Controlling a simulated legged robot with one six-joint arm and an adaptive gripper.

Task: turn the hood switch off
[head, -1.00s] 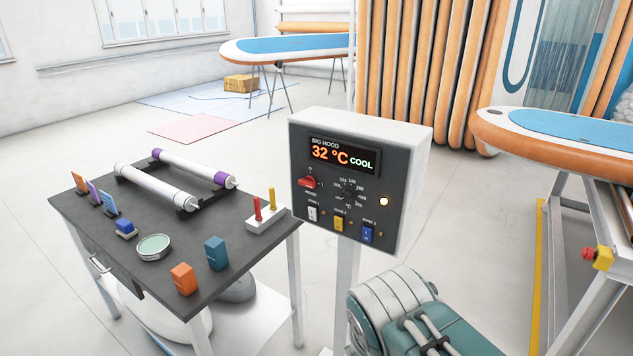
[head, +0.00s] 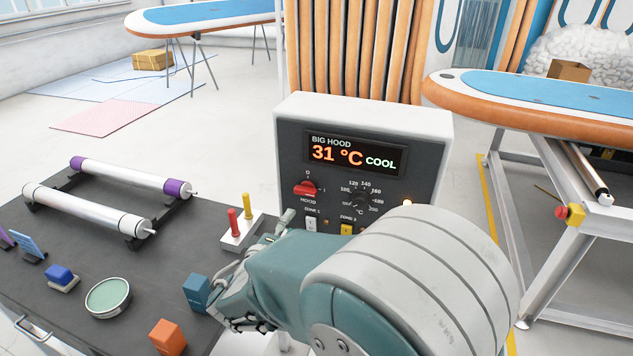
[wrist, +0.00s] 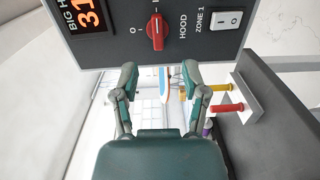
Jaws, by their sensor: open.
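The hood switch is a red rotary knob (head: 306,189) on the dark front of the big hood control box (head: 290,152). Marks 0 and 1 stand above it and to its right. Its bar lies sideways, in line with the 1. The wrist view shows the knob (wrist: 157,32) near the top, with its bar in line with the I mark. My gripper (wrist: 160,79) is open and empty, its fingers apart below the knob in that view and not touching it.
The display (head: 354,155) reads 31 °C COOL. A temperature dial (head: 361,201) and zone 1 switch (head: 311,224) are close to the knob. A dark table (head: 50,290) with rollers and a white block with red and yellow levers (head: 240,232) stands at left.

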